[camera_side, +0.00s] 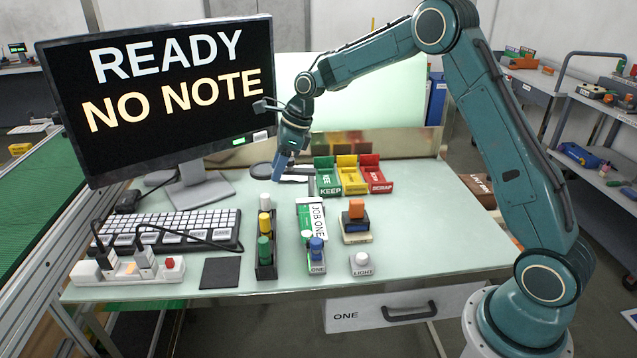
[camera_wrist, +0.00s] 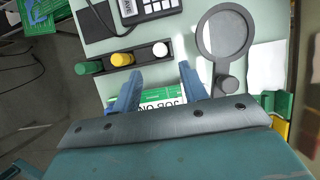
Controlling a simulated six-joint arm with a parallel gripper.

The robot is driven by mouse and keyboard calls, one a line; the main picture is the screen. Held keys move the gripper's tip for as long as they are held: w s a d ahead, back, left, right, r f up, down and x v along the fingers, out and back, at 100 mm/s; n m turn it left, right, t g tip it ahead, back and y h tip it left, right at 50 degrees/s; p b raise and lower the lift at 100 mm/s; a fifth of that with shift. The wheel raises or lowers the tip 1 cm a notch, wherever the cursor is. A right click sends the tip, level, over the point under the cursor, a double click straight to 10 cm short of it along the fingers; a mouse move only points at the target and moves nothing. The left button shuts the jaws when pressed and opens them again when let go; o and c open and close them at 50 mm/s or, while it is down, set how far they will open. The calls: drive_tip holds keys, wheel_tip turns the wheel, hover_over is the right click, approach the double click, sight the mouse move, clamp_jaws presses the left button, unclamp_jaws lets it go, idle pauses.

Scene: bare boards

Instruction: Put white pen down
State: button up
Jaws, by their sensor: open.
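The white pen (camera_side: 265,201) stands upright in the far slot of a dark rack (camera_side: 266,271), in line with a yellow pen (camera_side: 265,225) and a green pen (camera_side: 264,249). In the wrist view the white pen (camera_wrist: 160,49) shows as a round white top at the right end of the rack. My gripper (camera_side: 281,170) is open and points down above the desk, behind the rack in the side view. In the wrist view the space between my fingertips (camera_wrist: 161,72) is empty, and the white pen lies just beyond them.
KEEP (camera_side: 327,178), yellow and red SCRAP (camera_side: 376,176) bins stand at the back. A magnifier (camera_wrist: 224,35), keyboard (camera_side: 185,229) and monitor (camera_side: 165,95) are nearby. The desk's right side is clear.

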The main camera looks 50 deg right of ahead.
drive_tip(key=s+a+r+n+t+h, duration=0.1)
drive_tip(key=s+a+r+n+h, duration=0.15)
drive_tip(key=s+r+n, duration=1.3)
drive_tip(key=s+f+n+t, duration=0.1)
drive_tip(key=s+n, duration=1)
drive_tip(key=s, duration=1.2)
drive_tip(key=shift+a+f+h, duration=0.25)
drive_tip(key=shift+f+h, duration=0.1)
drive_tip(key=shift+f, duration=0.05)
drive_tip(key=shift+n, duration=0.25)
